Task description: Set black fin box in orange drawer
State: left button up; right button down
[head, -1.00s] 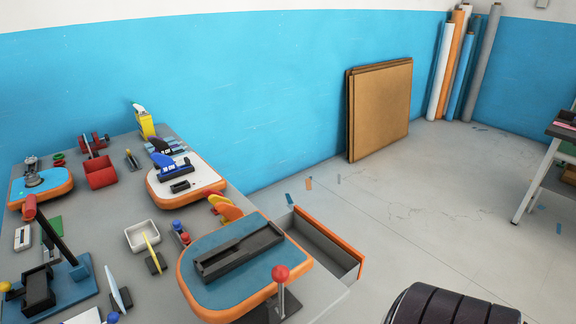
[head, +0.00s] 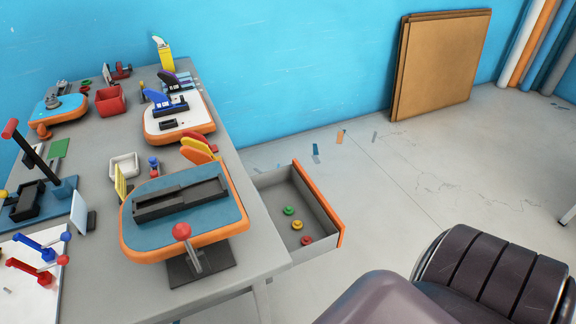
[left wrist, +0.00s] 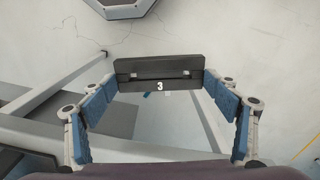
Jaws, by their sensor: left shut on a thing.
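In the left wrist view a black fin box (left wrist: 160,68) with a white 3 on it sits between the two blue-padded fingers of my left gripper (left wrist: 160,84). The gripper is shut on it and holds it above the pale floor. In the head view the drawer (head: 319,203) with an orange front stands pulled out from the table's right side. A green, a yellow and a red round piece lie on its floor. My left gripper and the held box are not visible in the head view. My right gripper is in neither view.
The grey table (head: 98,267) holds an orange-edged board (head: 152,240) with a long black tray, a red-knobbed lever (head: 182,232), a white-topped board (head: 158,128) and a red bin (head: 110,100). Brown panels (head: 440,68) lean on the blue wall.

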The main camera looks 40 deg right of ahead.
aim_at(271, 203)
jog(key=l+u, duration=0.15)
jog(key=l, duration=0.35)
jog(key=k+l+u, duration=0.2)
jog(key=l, duration=0.25)
jog(key=l+u, duration=0.15)
jog(key=l, duration=0.35)
jog(key=k+l+u, duration=0.2)
jog(key=l, duration=0.25)
jog(key=l+u, duration=0.15)
jog(key=l, duration=0.35)
jog(key=i+l+u, duration=0.1)
jog(key=l+u, duration=0.35)
jog(key=l, duration=0.85)
jog(key=k+l+u, duration=0.1)
jog(key=l+u, duration=0.4)
jog(key=l, duration=0.8)
jog(key=i+l+u, duration=0.1)
jog(key=l, duration=1.3)
